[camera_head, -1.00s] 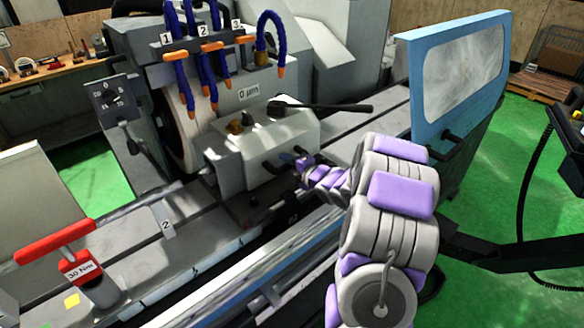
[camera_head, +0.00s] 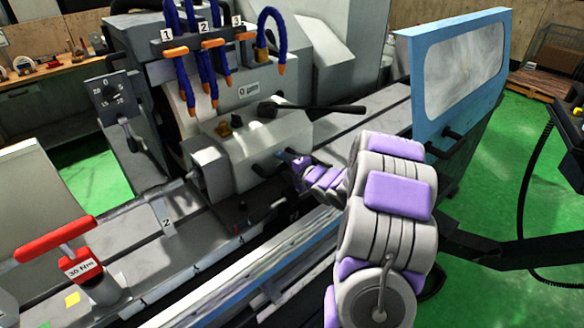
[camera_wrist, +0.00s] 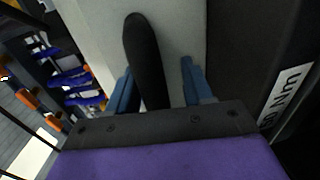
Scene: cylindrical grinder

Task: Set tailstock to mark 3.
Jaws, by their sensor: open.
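The tailstock (camera_head: 262,140) is the pale block on the machine bed, with its spindle end facing left. A long black lever (camera_head: 315,107) lies across its top and points right. My gripper (camera_head: 287,157) is at the tailstock's front right side. In the wrist view, my gripper (camera_wrist: 160,88) has its two blue fingers apart, with a black handle (camera_wrist: 146,55) between them. The handle lies closer to the left finger; I cannot tell whether they touch. Numbered marks (camera_head: 196,267) run along the bed's front edge, too small to read surely.
A red-handled tool (camera_head: 57,241) labelled 30 Nm stands at the front left. Blue coolant hoses (camera_head: 206,75) hang above the tailstock. A blue-framed guard (camera_head: 458,72) stands at the right. The bed left of the tailstock is mostly clear.

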